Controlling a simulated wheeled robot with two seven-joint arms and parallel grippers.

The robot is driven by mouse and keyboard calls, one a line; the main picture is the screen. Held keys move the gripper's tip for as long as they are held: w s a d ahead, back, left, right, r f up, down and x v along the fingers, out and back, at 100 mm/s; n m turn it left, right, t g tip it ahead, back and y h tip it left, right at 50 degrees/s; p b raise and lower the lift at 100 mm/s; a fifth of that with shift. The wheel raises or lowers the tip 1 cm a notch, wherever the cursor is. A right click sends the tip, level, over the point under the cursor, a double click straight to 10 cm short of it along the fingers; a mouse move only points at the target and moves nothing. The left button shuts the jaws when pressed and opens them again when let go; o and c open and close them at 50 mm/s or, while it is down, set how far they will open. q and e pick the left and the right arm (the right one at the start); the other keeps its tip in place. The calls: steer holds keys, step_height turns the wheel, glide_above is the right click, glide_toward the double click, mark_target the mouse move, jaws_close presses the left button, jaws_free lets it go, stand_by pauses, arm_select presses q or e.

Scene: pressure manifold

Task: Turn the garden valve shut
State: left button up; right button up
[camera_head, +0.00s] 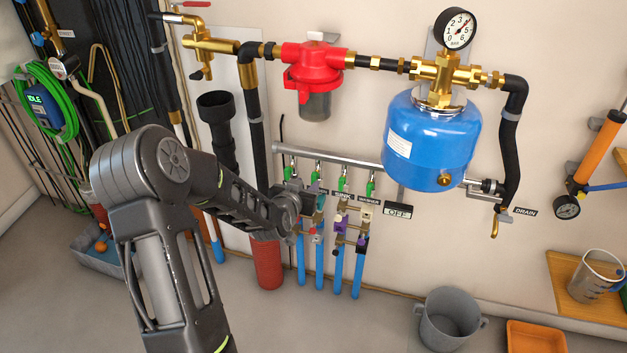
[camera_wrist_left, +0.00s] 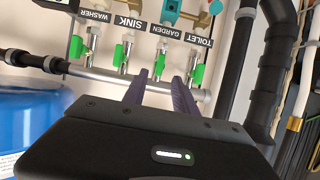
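The garden valve is a small tap with a green lever (camera_wrist_left: 159,63) and an upside-down GARDEN label in the left wrist view. Its lever lies roughly in line with its upright pipe. In the head view the garden lever (camera_head: 315,170) hangs under the grey manifold pipe, second from left. My left gripper (camera_wrist_left: 161,78) is open, its two dark fingers pointing at the garden valve, one to each side of its lever. Contact cannot be told. In the head view my left gripper (camera_head: 297,197) is just below the valve row, partly hidden by its wrist. My right gripper is not in view.
Neighbouring green levers are toilet (camera_wrist_left: 197,76), sink (camera_wrist_left: 119,54) and washer (camera_wrist_left: 76,46), close on either side. A black pipe (camera_head: 257,135) stands left. A grey bucket (camera_head: 449,320) is on the floor.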

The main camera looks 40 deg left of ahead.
mark_target(313, 179)
arm_select(q)
steer(key=shift+w+f, duration=0.1)
steer(key=x, duration=0.7)
steer(key=shift+w+a+f, duration=0.1)
steer(key=shift+w+f, duration=0.05)
steer(key=shift+w, duration=0.15)
jaws_close()
